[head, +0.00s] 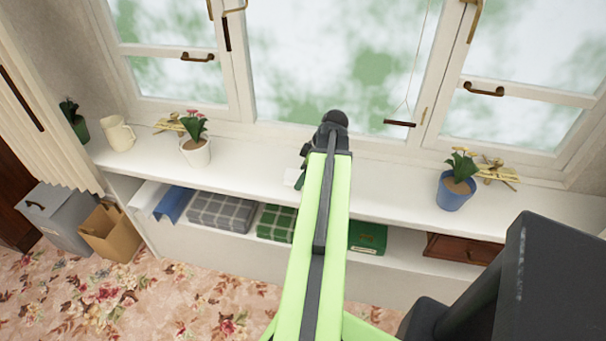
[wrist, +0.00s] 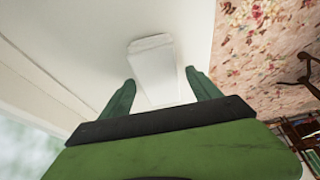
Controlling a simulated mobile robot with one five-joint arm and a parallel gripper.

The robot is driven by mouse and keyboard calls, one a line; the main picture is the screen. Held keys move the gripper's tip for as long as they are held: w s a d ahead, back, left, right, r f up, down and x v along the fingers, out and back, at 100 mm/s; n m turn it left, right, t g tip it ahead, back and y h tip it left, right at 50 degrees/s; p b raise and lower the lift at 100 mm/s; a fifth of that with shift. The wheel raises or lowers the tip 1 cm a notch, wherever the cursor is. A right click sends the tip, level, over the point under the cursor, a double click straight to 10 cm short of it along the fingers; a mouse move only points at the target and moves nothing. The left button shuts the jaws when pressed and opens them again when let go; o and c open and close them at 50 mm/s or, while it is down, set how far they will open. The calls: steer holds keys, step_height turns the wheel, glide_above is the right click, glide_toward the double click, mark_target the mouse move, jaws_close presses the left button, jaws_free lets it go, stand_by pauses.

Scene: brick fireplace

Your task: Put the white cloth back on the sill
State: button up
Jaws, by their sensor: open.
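The white cloth (wrist: 152,62) lies folded flat on the white sill (wrist: 186,25) in the wrist view. My gripper (wrist: 160,78) is open, with one green finger on each side of the cloth's near part. I cannot tell whether the fingers touch it. In the head view a small white edge of the cloth (head: 292,177) shows on the sill (head: 250,168), left of my arm. My arm hides the rest of it and most of my gripper.
A pink-flowered plant in a white pot (head: 196,151) and a white jug (head: 118,133) stand left on the sill. A blue pot (head: 454,192) stands right. Folded plaid cloths (head: 222,212) and a green box (head: 367,237) lie on the shelf below. Windows rise behind.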

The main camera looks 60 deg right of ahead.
steer(key=p+v, duration=1.1)
steer(key=v, duration=0.1)
steer(key=shift+r, duration=0.1)
steer(key=w+a+f+m+g, duration=0.1)
steer(key=w+a+g, duration=0.2)
steer(key=w+a, duration=1.9)
steer(key=w+a+m, duration=0.1)
steer(key=w+a, duration=0.1)
steer(key=a, duration=1.2)
steer(key=w+a+m+g+h, duration=0.1)
steer(key=w+a, duration=0.2)
steer(key=a, duration=1.2)
steer(key=shift+a+f, duration=0.15)
steer(key=shift+f, duration=0.25)
steer(key=shift+c, duration=0.4)
